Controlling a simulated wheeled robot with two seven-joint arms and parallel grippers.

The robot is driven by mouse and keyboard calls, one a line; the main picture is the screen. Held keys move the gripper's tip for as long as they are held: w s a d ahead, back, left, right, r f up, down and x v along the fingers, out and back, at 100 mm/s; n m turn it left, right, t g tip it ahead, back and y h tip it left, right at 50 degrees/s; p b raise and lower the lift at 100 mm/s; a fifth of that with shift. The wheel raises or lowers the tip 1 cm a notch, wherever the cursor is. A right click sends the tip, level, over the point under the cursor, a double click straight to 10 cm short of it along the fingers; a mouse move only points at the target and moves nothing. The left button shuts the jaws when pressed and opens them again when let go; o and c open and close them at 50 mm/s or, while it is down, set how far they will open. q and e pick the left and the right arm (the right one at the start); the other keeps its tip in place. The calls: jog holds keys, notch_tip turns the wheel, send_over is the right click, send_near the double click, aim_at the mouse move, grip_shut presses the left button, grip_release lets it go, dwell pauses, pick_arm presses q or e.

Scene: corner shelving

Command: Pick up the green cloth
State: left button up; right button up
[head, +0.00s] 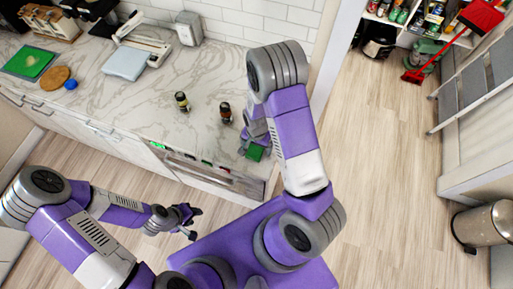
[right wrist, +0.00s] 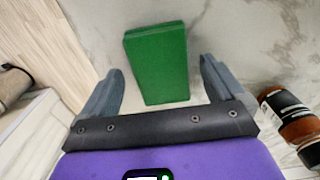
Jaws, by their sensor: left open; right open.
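The green cloth (right wrist: 157,62) looks like a folded rectangular block on the marble counter. In the right wrist view it lies between and beyond the two fingers of my right gripper (right wrist: 160,78), with gaps on both sides. In the head view a part of the cloth (head: 255,153) shows near the counter's right front corner, partly hidden by my right gripper (head: 250,143). The right gripper is open and empty, just over the cloth. My left gripper (head: 193,222) is open and empty, above the floor in front of the counter.
A scale (head: 125,61) and a green board (head: 28,62) are farther left. A trash bin (head: 486,223) stands at right.

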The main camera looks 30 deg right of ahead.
aim_at(256, 147)
jog(key=shift+w, duration=0.1)
jog(key=c, duration=1.1)
notch_tip(256, 147, up, 10)
jog(key=shift+p, duration=0.5)
jog(key=shift+c, duration=0.2)
